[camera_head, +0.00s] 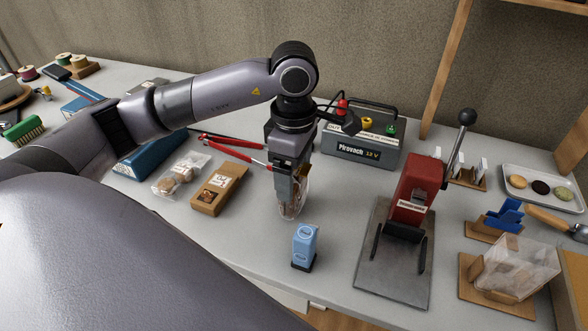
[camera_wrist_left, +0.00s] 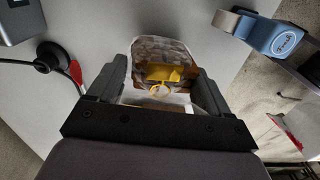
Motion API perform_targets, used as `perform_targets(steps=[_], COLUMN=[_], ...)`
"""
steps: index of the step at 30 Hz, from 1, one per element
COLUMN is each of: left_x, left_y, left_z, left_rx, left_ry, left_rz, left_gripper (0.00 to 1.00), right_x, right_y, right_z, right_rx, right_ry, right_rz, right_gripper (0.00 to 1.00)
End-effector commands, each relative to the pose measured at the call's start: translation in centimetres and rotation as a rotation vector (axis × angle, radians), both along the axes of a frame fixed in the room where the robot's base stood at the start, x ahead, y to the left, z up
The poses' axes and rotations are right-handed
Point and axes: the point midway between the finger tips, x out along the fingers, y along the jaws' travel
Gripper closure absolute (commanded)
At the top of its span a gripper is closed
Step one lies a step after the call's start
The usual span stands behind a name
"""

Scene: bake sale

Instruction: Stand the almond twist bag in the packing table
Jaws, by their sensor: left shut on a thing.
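My left gripper (camera_head: 290,185) points down over the middle of the packing table (camera_head: 335,225). It is shut on a clear bag with brown contents (camera_head: 291,208), which I take for the almond twist bag. The bag hangs roughly upright below the fingers; I cannot tell whether its bottom touches the table. In the left wrist view the bag (camera_wrist_left: 158,50) sits between the two fingers (camera_wrist_left: 160,95), with a yellow piece on it. The fingers hide part of the bag. My right gripper is not in view.
A small blue device (camera_head: 304,243) stands close in front of the bag. A red lever press (camera_head: 418,190) is to the right, a battery box (camera_head: 362,150) behind. A kraft packet (camera_head: 213,197) and a clear cookie bag (camera_head: 172,183) lie left. Bare table shows between bag and press.

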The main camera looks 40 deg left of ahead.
Motion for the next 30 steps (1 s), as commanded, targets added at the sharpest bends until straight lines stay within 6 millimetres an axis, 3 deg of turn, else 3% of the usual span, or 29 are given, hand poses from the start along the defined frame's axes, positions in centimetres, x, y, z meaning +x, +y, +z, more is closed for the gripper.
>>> perform_targets(steps=[8, 9, 11, 20, 30], left_x=[0.0, 0.0, 0.0, 0.0, 0.0], left_y=[0.0, 0.0, 0.0, 0.0, 0.0], left_z=[-0.5, -0.5, -0.4, -0.1, 3.2], left_rx=[0.0, 0.0, 0.0, 0.0, 0.0], left_ry=[-0.001, -0.001, -0.001, 0.0, -0.002], left_rz=[0.0, 0.0, 0.0, 0.0, 0.0], left_gripper=[0.36, 0.18, 0.0, 0.0, 0.0], right_x=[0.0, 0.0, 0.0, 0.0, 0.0], right_y=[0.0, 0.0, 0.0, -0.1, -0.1], right_z=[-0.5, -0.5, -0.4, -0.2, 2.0], right_rx=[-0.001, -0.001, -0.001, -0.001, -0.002], right_ry=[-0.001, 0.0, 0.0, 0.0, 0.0], right_rz=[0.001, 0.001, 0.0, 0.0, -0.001], right_gripper=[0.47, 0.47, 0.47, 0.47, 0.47])
